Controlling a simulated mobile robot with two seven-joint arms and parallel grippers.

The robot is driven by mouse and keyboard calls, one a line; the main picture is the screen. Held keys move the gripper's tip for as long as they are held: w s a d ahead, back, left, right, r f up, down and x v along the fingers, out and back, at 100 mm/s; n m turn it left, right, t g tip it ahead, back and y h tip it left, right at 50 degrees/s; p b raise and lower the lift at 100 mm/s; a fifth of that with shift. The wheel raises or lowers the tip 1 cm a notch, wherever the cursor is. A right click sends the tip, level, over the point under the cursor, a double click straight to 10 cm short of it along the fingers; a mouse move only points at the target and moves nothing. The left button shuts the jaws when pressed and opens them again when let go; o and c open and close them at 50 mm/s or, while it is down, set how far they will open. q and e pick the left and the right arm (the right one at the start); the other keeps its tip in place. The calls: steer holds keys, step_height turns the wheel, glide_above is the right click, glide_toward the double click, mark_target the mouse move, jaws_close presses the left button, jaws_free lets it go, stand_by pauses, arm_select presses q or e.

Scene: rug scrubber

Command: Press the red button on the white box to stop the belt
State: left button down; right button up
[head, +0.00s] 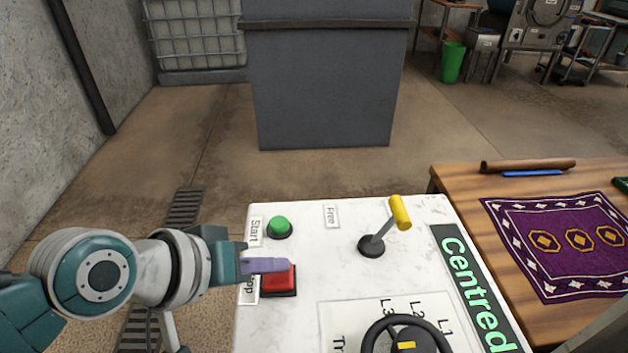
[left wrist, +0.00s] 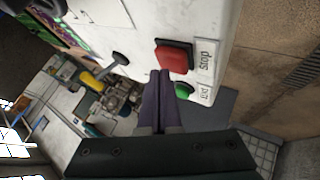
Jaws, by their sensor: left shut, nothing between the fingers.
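The white box (head: 320,265) stands in front of me with its control face up. The square red button (head: 278,281) sits on its left part, beside a label partly hidden by my gripper; the left wrist view shows the button (left wrist: 173,57) and the label, which reads Stop. My left gripper (head: 286,265) is shut and empty, its purple fingers over the far edge of the red button in the head view. In the left wrist view the fingertips (left wrist: 160,74) are close to the button's edge; I cannot tell if they touch it. My right gripper is not in view.
A green button (head: 280,226) labelled Start lies just beyond the red one. A yellow-handled lever (head: 400,213) and a black handwheel (head: 405,335) are on the box. A wooden table (head: 455,185) with a purple rug (head: 560,215) stands at right. A grey bin (head: 325,85) stands behind.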

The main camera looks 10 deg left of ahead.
mark_target(272, 282)
arm_select(q)
steer(key=shift+f+b, duration=0.45)
steer(key=shift+f, duration=0.15)
stand_by(0.5)
steer(key=shift+r, duration=0.1)
steer(key=shift+r+p, duration=0.95)
steer(key=shift+p, duration=0.2)
step_height(272, 282, up, 5)
steer(key=p, duration=0.5)
steer(key=shift+s, duration=0.1)
stand_by(0.4)
